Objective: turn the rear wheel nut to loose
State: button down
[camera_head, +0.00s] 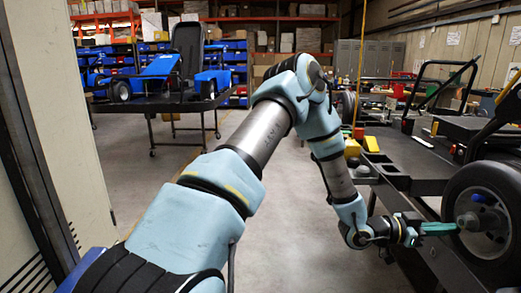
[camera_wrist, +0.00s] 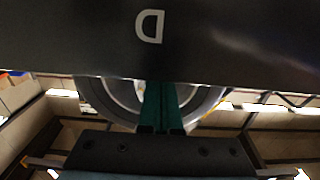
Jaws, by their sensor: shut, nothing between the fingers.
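The rear wheel (camera_head: 460,195), a black tyre with a pale rim, stands at the right edge of the head view. A reddish-grey hub piece (camera_head: 468,221), which looks like the wheel nut, sticks out at its centre. My gripper (camera_head: 455,228) points right at the hub, its green fingers shut together and empty. The fingertips look very close to the nut; I cannot tell if they touch. In the wrist view my gripper (camera_wrist: 161,88) lies in front of the wheel rim (camera_wrist: 207,98), and the fingers and a dark panel hide the nut.
A blue piece (camera_head: 480,197) sits on the wheel above the hub. Another stand (camera_head: 160,103) with a blue kart (camera_head: 155,68) is at the back left. The grey floor between is clear.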

jog(key=shift+s+r, duration=0.15)
jog(key=shift+r, duration=0.25)
dwell(0.6)
jog(key=shift+s+f+b, duration=0.1)
jog(key=shift+s+b, duration=0.75)
jog(key=shift+b, duration=0.5)
jog(key=shift+s+r, duration=0.15)
jog(key=shift+r, duration=0.15)
jog(key=shift+f+b, duration=0.1)
jog(key=shift+b, duration=0.2)
jog(key=a+b, duration=0.1)
jog(key=a, duration=0.5)
jog(key=shift+f, duration=0.45)
jog(key=shift+a, duration=0.1)
